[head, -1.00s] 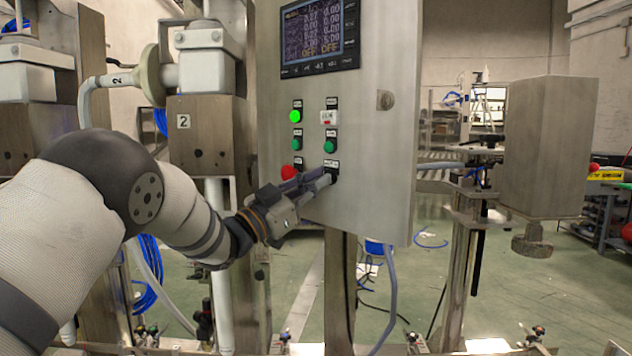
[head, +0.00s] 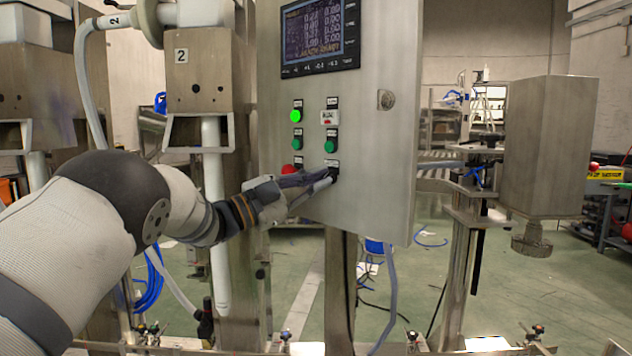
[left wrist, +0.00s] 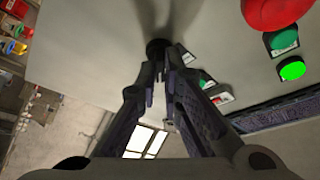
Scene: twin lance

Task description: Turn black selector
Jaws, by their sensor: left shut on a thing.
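The black selector (head: 333,169) is at the lower right of the button group on the grey control panel (head: 375,150). In the left wrist view the selector (left wrist: 157,47) is a dark round knob between my fingertips. My left gripper (head: 328,179) reaches it from the left and is shut on it. In the left wrist view the gripper's two fingers (left wrist: 163,78) converge at the knob. The fingers partly hide the selector, so its pointer position cannot be read. My right gripper is in neither view.
A red mushroom button (left wrist: 275,10) and green buttons (head: 330,145) sit close to the selector; one green lamp (head: 296,116) is lit. A display (head: 320,35) is above. A steel box marked 2 (head: 200,75) stands left, above my forearm.

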